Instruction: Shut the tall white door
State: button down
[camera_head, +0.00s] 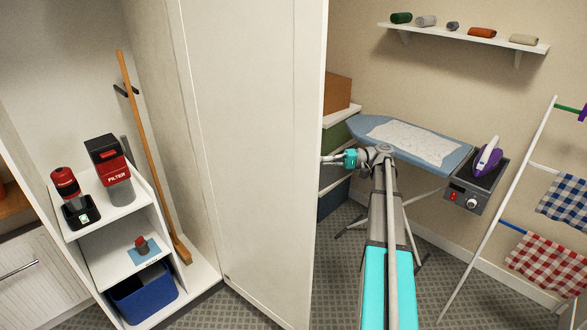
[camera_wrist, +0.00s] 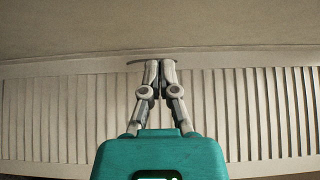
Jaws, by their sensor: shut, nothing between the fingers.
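The tall white door (camera_head: 247,150) stands open in the head view, swung out from the cupboard, with its plain face towards the camera. My gripper (camera_head: 328,159) is at the door's right edge, on the far side, pointing left; its tips are partly hidden by the door. In the wrist view my gripper (camera_wrist: 160,64) is shut and empty, its fingertips together in front of a pale ribbed panel (camera_wrist: 62,115), which appears to be the door's other face. I cannot tell whether the tips touch it. A thin dark curve shows by the fingertips.
The open cupboard holds a white shelf unit (camera_head: 127,222), a blue bin (camera_head: 143,294) and a wooden-handled broom (camera_head: 150,150). An ironing board (camera_head: 455,157) and stacked boxes (camera_head: 338,92) stand beyond my arm. A drying rack (camera_head: 500,205) leans at the right.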

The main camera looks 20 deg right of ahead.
aim_at(290, 169)
jog(key=shift+a, duration=0.1)
jog(key=shift+s+a+x, duration=0.15)
jog(key=shift+s+x, duration=0.3)
jog(key=shift+x, duration=1.65)
jog(key=shift+s+a+x, duration=0.1)
jog(key=shift+s+x, duration=0.35)
jog(key=shift+x, duration=1.6)
jog(key=shift+s+a+x, duration=0.15)
jog(key=shift+s+x, duration=0.3)
jog(key=shift+x, duration=1.65)
